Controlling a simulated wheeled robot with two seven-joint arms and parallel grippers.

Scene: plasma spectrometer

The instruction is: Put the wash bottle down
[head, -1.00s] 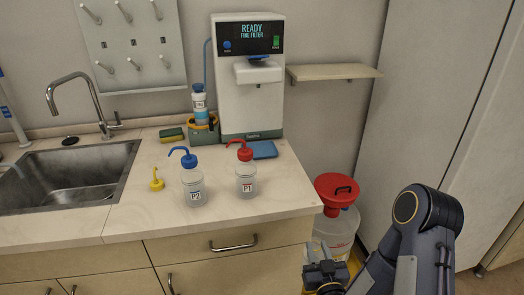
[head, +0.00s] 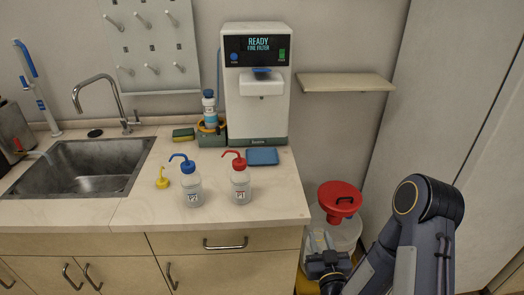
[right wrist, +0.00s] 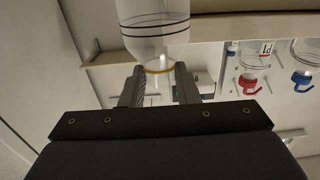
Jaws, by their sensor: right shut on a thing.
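My right gripper (head: 325,262) is at the lower right in the head view, in front of the waste container. It is shut on a clear wash bottle (head: 318,241), which is faint there. In the right wrist view the clear bottle (right wrist: 153,42) has dark bands and a yellow ring at its narrow end, between the fingers (right wrist: 158,88). No nozzle shows on it. Two other wash bottles stand upright on the counter (head: 90,215): a blue-capped one (head: 191,190) and a red-capped one (head: 240,186). A yellow nozzle cap (head: 162,181) stands left of them. My left gripper is out of view.
A white dispenser (head: 257,100) reading READY stands at the back, with a blue pad (head: 262,157) in front. The sink (head: 75,172) is left. A waste container with a red funnel (head: 338,197) stands right of the counter. The counter's front strip is clear.

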